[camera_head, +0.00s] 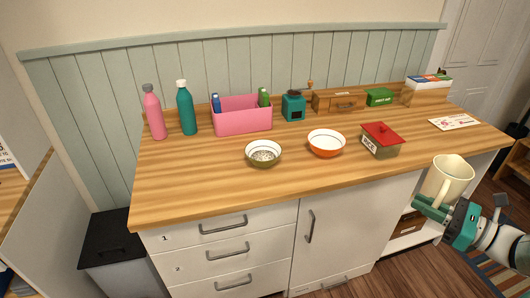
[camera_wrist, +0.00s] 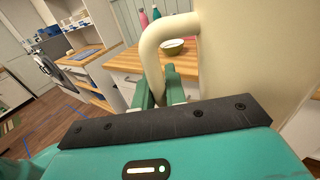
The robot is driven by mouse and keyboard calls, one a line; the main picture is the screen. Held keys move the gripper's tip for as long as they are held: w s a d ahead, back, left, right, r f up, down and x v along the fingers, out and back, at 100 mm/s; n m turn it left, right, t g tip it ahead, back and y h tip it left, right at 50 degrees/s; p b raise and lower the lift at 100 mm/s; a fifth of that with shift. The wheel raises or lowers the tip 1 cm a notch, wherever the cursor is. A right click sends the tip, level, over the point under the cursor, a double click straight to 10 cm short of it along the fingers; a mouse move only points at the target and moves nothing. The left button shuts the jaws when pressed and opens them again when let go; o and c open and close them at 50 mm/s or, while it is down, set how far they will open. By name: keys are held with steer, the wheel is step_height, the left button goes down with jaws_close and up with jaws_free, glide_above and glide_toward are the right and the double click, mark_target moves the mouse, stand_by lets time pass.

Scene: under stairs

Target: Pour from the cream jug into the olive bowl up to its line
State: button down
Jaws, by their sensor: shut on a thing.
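The cream jug (camera_head: 450,178) is held in my gripper (camera_head: 432,208) at the right, in front of the counter's right end and off the counter. The gripper is shut on the jug's handle, which fills the middle of the wrist view (camera_wrist: 152,48). The jug looks about upright; its contents cannot be seen. The olive bowl (camera_head: 262,161) stands on the counter left of centre, with a pale speckled inside. It also shows small beyond the handle in the wrist view (camera_wrist: 172,50). I cannot make out a fill line. The gripper and jug are well apart from the bowl.
An orange bowl (camera_head: 326,151) and a red-lidded container (camera_head: 380,139) stand right of the olive bowl, between it and the jug. Bottles (camera_head: 186,108), a pink bin (camera_head: 243,122) and a teal grinder (camera_head: 293,107) line the back. The front left counter (camera_head: 190,195) is clear.

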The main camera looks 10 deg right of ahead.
steer(key=w+a+f+m+t+h, duration=0.1)
steer(key=w+a+f+m+h, duration=0.1)
steer(key=w+a+f, duration=0.6)
steer(key=w+a+f+m+t+h, duration=0.1)
steer(key=w+a+f+m+h, duration=0.1)
steer(key=w+a+f+h, duration=0.3)
steer(key=w+a+f+m+t+h, duration=0.1)
steer(key=w+a+f+m+h, duration=0.2)
steer(key=w+a+f, duration=0.7)
steer(key=shift+w+a+f+h, duration=0.1)
steer(key=shift+w+a+f, duration=0.05)
steer(key=shift+a+f, duration=1)
steer(key=shift+w+a+f+h, duration=0.1)
steer(key=shift+a+f, duration=0.65)
steer(key=shift+f, duration=0.7)
steer(key=shift+w+a+f+h, duration=0.1)
steer(key=shift+w+a+f, duration=0.05)
steer(key=shift+a+f, duration=1)
steer(key=shift+s+d+f, duration=0.1)
steer(key=shift+d+f, duration=0.25)
steer(key=shift+a+f, duration=0.1)
steer(key=shift+a, duration=0.05)
steer(key=shift+r, duration=0.2)
